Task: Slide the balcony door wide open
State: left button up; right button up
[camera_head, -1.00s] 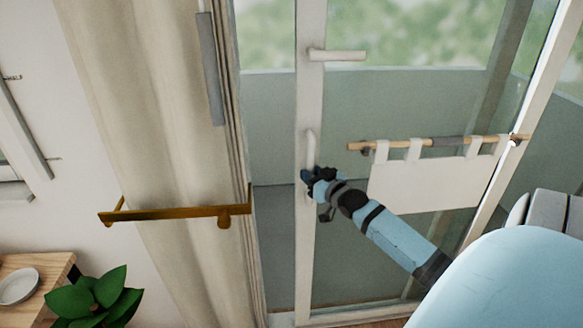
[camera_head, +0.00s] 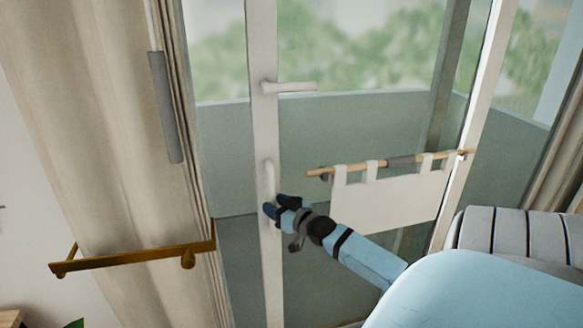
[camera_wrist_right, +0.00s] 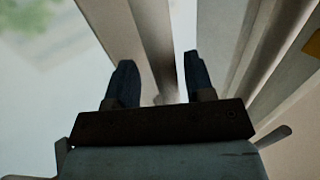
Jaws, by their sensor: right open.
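The balcony door is a tall glass panel with a white frame (camera_head: 264,130), seen in the head view. A white vertical pull handle (camera_head: 269,176) sits on its left upright, below a lever handle (camera_head: 288,87). My right gripper (camera_head: 271,209) is at the lower end of the pull handle. In the right wrist view, its two dark fingers (camera_wrist_right: 159,66) are open, with a pale upright strip between and beyond them. I cannot tell whether they touch the handle. A see-through strip lies left of the upright; whether it is glass or a gap is unclear. My left gripper is out of view.
A beige curtain (camera_head: 75,130) hangs left of the door, with a brass bar (camera_head: 135,258) in front of it. A wooden rod (camera_head: 395,162) with a white hanging cloth (camera_head: 385,202) crosses the glass. A slatted grey-white object (camera_head: 510,240) stands at right.

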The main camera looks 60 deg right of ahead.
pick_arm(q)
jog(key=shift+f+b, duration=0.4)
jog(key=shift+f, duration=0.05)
pick_arm(e)
jog(key=s+a, duration=0.1)
jog(key=s, duration=1.2)
jog(key=shift+a, duration=0.2)
jog(key=m+g+h+b, duration=0.2)
jog(key=m+h+b, duration=0.3)
jog(key=h+b, duration=0.3)
send_near(274, 198)
jog(key=shift+y, duration=0.5)
jog(key=x, duration=1.3)
jog(key=shift+s+d+r+b, duration=0.1)
jog(key=shift+s+r+b, duration=0.05)
jog(key=shift+r+b, duration=0.2)
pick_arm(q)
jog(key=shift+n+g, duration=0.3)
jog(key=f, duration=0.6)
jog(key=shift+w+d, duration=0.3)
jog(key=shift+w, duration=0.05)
